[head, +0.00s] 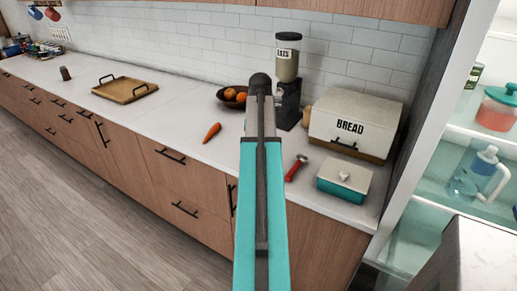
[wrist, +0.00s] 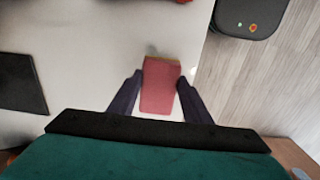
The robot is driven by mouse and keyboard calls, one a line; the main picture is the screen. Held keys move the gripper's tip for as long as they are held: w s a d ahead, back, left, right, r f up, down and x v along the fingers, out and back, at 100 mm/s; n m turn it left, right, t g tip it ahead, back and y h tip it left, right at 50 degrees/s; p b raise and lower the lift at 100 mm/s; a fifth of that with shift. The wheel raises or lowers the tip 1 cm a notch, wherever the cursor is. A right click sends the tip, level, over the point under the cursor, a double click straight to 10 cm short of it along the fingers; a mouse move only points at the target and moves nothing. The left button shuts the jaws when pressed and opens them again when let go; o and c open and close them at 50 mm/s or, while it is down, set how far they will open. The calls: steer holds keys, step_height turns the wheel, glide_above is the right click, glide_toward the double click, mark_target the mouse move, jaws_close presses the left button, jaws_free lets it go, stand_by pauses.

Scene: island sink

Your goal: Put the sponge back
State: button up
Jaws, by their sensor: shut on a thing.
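The sponge (wrist: 159,88) is a reddish-pink block with a tan strip at its far end. It shows in the wrist view, between the two dark fingers of my gripper (wrist: 160,98). The gripper is shut on it. A pale surface lies beneath the sponge; I cannot tell how far above it the sponge is. In the head view my teal arm stands in front of the counter, and neither the gripper nor the sponge can be made out there.
The head view's counter (head: 185,110) holds a wooden tray (head: 125,92), a carrot (head: 212,132), a fruit bowl (head: 228,100), a coffee grinder (head: 288,100), a bread box (head: 350,127), a red-handled tool (head: 295,168) and a teal-and-white box (head: 343,182). A dark flat thing (wrist: 20,82) lies left in the wrist view.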

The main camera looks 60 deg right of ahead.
steer(key=shift+w+d+f+p, duration=0.15)
steer(key=shift+w+d, duration=0.35)
steer(key=shift+d, duration=0.25)
steer(key=shift+w+d+f+p, duration=0.15)
steer(key=shift+w+d, duration=0.35)
steer(key=shift+d, duration=0.25)
steer(key=shift+r, duration=0.15)
steer(key=shift+w+d, duration=0.25)
steer(key=shift+d, duration=0.1)
steer(key=shift+f+p, duration=0.75)
steer(key=shift+f, duration=1.05)
steer(key=shift+f, duration=0.1)
steer(key=o, duration=1.1)
steer(key=shift+r, duration=0.2)
